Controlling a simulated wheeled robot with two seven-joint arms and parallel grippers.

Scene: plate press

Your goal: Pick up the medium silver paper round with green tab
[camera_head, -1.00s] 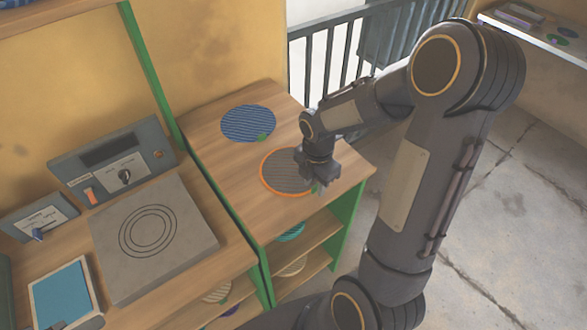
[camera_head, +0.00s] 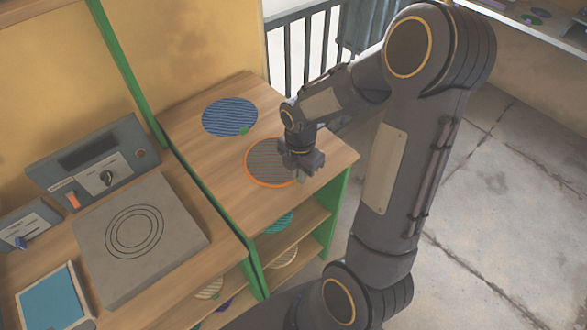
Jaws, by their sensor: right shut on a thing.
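A grey silver paper round (camera_head: 262,163) with ridges and an orange outline lies on the top of the wooden shelf unit (camera_head: 205,158). My right gripper (camera_head: 303,176) is at the round's right edge, pointing down, and is shut on this round at its edge. The gripper covers that part of the round, and its green tab is mostly hidden behind the fingers. I cannot make out any gap between the round and the shelf top. My left gripper is not in view.
A blue striped round (camera_head: 229,116) with a green tab lies behind the grey one. Lower shelves hold a teal round (camera_head: 279,221) and paler rounds. A grey press plate (camera_head: 110,245) with drawn circles and a control box (camera_head: 85,160) stand left. A railing (camera_head: 300,50) is behind.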

